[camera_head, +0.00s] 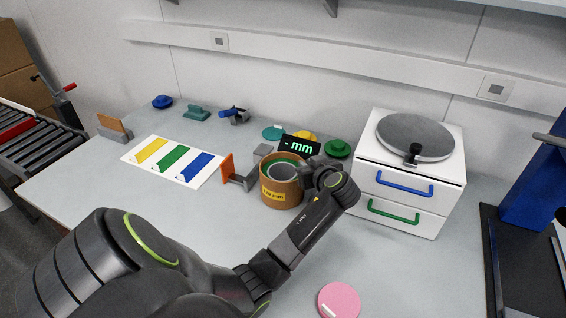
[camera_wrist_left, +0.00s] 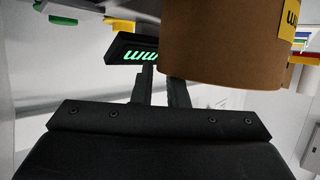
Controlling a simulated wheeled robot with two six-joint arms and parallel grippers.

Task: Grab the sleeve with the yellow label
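The sleeve (camera_head: 280,194) is a brown open-topped cylinder with a yellow label marked "70 mm" on its front. A green ring and a grey round part show inside its rim. In the wrist view the sleeve (camera_wrist_left: 222,42) fills the upper right, upside down, with its yellow label (camera_wrist_left: 289,20) at the edge. My left gripper (camera_head: 312,172) is at the sleeve's right side. In the wrist view its two fingers (camera_wrist_left: 160,84) are a narrow gap apart at the sleeve's rim edge. My right gripper is not in view.
A display reading "mm" (camera_head: 300,145) stands behind the sleeve. An orange-faced block (camera_head: 227,168) stands close on its left. A white drawer unit (camera_head: 405,200) is at the right. A pink disc (camera_head: 339,301) lies in front, and a colour-striped board (camera_head: 172,161) lies left.

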